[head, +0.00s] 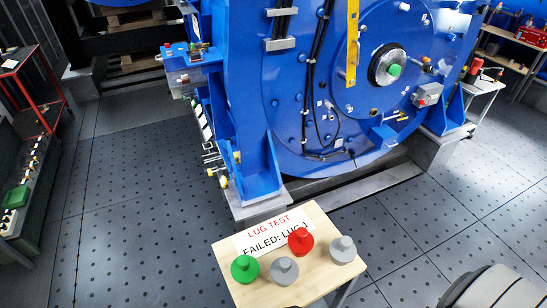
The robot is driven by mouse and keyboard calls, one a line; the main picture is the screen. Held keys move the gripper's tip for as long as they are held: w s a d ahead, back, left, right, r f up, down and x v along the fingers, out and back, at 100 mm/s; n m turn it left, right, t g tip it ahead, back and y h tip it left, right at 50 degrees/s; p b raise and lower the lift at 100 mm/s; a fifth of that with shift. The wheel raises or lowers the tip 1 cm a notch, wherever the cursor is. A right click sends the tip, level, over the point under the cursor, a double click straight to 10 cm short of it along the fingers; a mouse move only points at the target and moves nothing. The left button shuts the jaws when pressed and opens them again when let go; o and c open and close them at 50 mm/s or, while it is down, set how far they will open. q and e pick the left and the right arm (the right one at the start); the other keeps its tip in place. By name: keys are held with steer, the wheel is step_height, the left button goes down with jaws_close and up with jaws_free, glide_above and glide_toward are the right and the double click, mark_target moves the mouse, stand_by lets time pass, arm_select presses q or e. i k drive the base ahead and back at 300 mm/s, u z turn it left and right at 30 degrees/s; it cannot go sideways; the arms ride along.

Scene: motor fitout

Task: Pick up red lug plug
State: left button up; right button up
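The red lug plug (300,241) stands on a small light-wood table (244,291) at the bottom middle of the head view. It is a round disc with a narrower knob on top. A green plug (244,269) stands to its left, and two grey plugs stand close by, one in front (284,271) and one to the right (343,249). Neither gripper shows in the view.
A large blue motor (290,110) on a grey base stands just behind the table. A red shelf cart (40,100) is at the far left, and a workbench with a red box (530,36) at the far right. Open dark floor plates (130,200) lie to the left.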

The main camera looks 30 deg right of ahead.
mark_target(300, 242)
steer(key=z, duration=0.05)
steer(key=k, duration=0.1)
steer(key=z, duration=1.05)
steer(key=i, duration=0.15)
steer(key=z, duration=1.35)
steer(key=k, duration=1.6)
steer(key=u, duration=0.85)
steer(key=i, duration=1)
